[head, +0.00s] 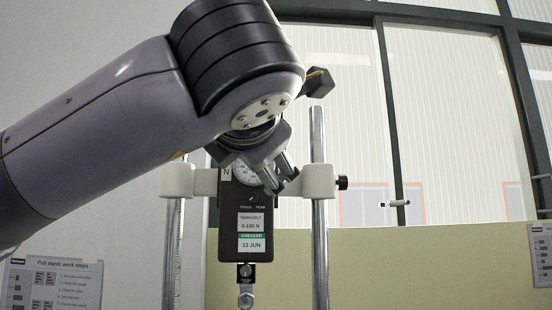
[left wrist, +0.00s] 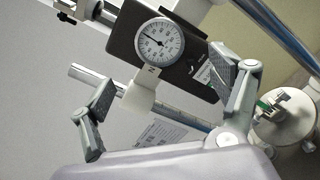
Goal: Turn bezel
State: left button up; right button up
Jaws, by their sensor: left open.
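A black force gauge (head: 228,243) hangs between two upright rods, with a 0-100 N label and a "CHECKED 13 JUN" sticker. Its round white dial with the bezel (head: 245,173) is partly covered by my left gripper (head: 282,176) in the head view. In the left wrist view the whole dial (left wrist: 159,42) shows, with a dark needle and a ring around it. My left gripper (left wrist: 162,82) is open and empty there, its fingers wide apart in front of the gauge, neither visibly touching the bezel. My right gripper is not in view.
White clamps (head: 178,180) and (head: 318,181) hold the gauge to the chrome rods (head: 319,240) on both sides. A hook (head: 246,296) hangs under the gauge. A "Pull stand: work steps" sheet (head: 55,285) is at lower left. A round metal piece (left wrist: 285,118) stands at right.

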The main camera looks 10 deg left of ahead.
pick_arm(q)
jog(key=p+x, duration=0.3)
jog(key=x, duration=0.5)
jog(key=shift+w, duration=0.3)
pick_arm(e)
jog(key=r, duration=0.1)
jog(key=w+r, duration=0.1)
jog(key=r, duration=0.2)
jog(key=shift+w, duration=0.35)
pick_arm(q)
jog(key=shift+s, duration=0.1)
jog(key=shift+c, duration=1.4)
jog(key=c, duration=0.9)
jog(key=shift+m+b, duration=0.3)
jog(key=shift+b, duration=0.4)
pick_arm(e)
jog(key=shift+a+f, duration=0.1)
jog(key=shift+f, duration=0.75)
